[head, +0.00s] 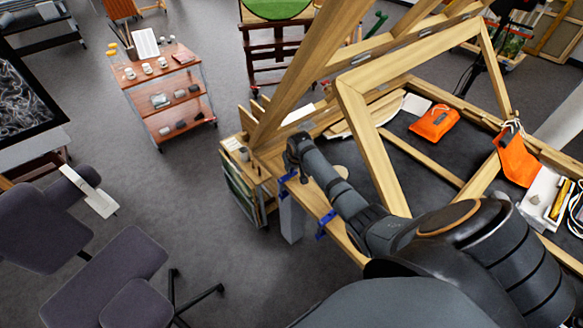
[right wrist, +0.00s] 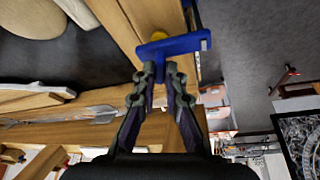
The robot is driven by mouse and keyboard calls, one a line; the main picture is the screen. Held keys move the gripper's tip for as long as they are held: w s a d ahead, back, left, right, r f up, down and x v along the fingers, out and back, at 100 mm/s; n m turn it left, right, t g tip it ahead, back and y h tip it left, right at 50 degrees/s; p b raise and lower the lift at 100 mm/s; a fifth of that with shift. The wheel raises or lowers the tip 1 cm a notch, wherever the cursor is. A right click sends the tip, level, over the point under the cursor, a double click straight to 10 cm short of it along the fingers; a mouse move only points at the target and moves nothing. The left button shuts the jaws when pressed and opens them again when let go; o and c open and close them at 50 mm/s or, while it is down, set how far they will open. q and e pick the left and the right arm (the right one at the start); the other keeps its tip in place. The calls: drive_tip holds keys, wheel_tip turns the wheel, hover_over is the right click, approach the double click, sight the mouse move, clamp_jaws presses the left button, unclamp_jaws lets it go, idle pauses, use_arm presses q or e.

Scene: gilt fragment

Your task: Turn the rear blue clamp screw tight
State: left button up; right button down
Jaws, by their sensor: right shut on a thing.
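The rear blue clamp (head: 287,178) sits on the edge of the wooden bench, partly hidden by my right wrist in the head view. A second blue clamp (head: 325,225) sits nearer on the same edge. In the right wrist view the rear clamp's blue body (right wrist: 180,44) spans the wood edge. My right gripper (right wrist: 161,74) is shut on its blue screw, with the fingertips just beside the clamp body. How tight the screw is cannot be seen. My left gripper is not in view.
A large wooden frame (head: 372,150) leans over the bench close to my right arm. Orange pouches (head: 434,123) and a white tray (head: 545,190) lie on the right. A shelved cart (head: 165,85) and a grey chair (head: 105,265) stand left. The floor between is clear.

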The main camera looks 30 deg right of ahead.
drive_tip(key=m, duration=0.2)
drive_tip(key=m+h, duration=0.1)
drive_tip(key=shift+w+a+m, duration=0.15)
drive_tip(key=shift+m, duration=0.25)
drive_tip(key=m+g+h, duration=0.1)
drive_tip(key=m, duration=0.1)
drive_tip(key=shift+m, duration=0.3)
drive_tip(key=m+g+b, duration=0.1)
drive_tip(key=m, duration=0.2)
drive_tip(key=shift+w+h, duration=0.1)
drive_tip(key=shift+h, duration=0.3)
drive_tip(key=shift+a+m+g+b, duration=0.1)
drive_tip(key=shift+m+g+b, duration=0.5)
drive_tip(key=shift+m, duration=0.7)
drive_tip(key=shift+r, duration=0.1)
drive_tip(key=c, duration=1.4)
unclamp_jaws()
